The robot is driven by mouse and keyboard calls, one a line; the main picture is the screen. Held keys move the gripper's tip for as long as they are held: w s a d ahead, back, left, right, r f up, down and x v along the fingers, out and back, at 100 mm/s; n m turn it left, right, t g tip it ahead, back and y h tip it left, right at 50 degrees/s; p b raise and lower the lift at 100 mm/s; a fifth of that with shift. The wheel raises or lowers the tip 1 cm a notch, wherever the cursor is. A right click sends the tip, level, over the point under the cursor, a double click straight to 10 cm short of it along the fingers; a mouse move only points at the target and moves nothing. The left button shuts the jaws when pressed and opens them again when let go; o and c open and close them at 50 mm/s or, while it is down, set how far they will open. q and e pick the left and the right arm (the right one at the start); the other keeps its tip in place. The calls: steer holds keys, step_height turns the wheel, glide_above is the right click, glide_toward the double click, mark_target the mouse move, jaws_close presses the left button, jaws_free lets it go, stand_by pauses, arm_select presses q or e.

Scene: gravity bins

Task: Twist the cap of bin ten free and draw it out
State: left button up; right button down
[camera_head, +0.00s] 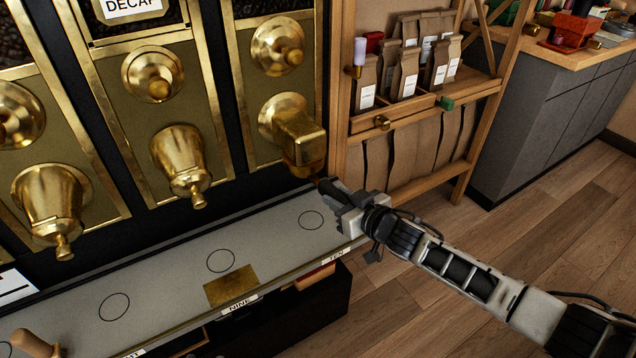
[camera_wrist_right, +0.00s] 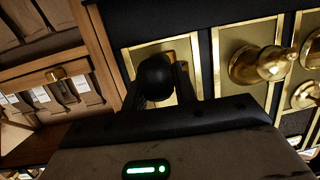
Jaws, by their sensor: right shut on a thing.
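The brass spout of bin ten (camera_head: 300,140) is at the right end of the bin row, above the shelf label TEN (camera_head: 335,255). My right gripper (camera_head: 324,184) reaches in from the lower right and is at the spout's lower end. In the right wrist view, a dark rounded thing (camera_wrist_right: 155,78) sits between the fingers; I take it to be the cap, and the gripper is shut on it. The fingers hide most of the cap in the head view. I cannot tell whether it is still seated in the spout. My left gripper is not in view.
The grey shelf (camera_head: 175,290) with printed circles runs below the bins. A brass plate (camera_head: 231,286) lies on it near NINE. Another spout (camera_head: 180,160) hangs to the left. A wooden rack with paper bags (camera_head: 404,75) stands close on the right. The floor beyond is clear.

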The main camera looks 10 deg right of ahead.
steer(key=shift+w+d+r+n+g+y, duration=0.3)
steer(key=shift+d+n+y, duration=0.1)
steer(key=shift+d+y, duration=0.1)
steer(key=shift+w+d+f+n+g+y, duration=0.1)
steer(key=shift+w+d+n+g+y, duration=0.2)
steer(key=shift+d+n+y, duration=0.15)
steer(key=shift+w+d+n+g+y+b, duration=1.05)
steer(key=shift+d+n+g+y+b, duration=0.15)
steer(key=shift+n+y+b, duration=0.3)
steer(key=shift+r, duration=0.2)
